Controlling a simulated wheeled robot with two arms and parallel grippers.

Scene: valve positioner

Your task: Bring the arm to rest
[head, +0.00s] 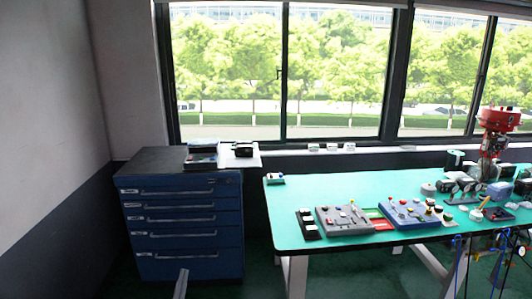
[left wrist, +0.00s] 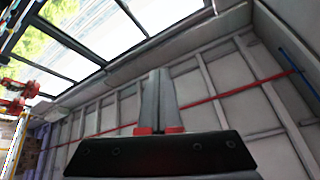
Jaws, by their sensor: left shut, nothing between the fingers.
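My left gripper (head: 182,274) shows only as a grey tip at the bottom edge of the head view, in front of the blue drawer cabinet. In the left wrist view its two grey fingers (left wrist: 160,88) are together, with red parts at their bases and nothing between them. The wrist view looks up at the ceiling and windows. The red-topped valve device (head: 497,132) stands at the right end of the green-topped table (head: 290,215), well apart from the gripper. My right gripper is in neither view.
A blue drawer cabinet (head: 180,228) stands against the wall, with dark boxes (head: 202,155) on top. Grey and blue control panels (head: 342,219) lie on the table. Cables (head: 457,262) hang at its front right. Floor shows between cabinet and table.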

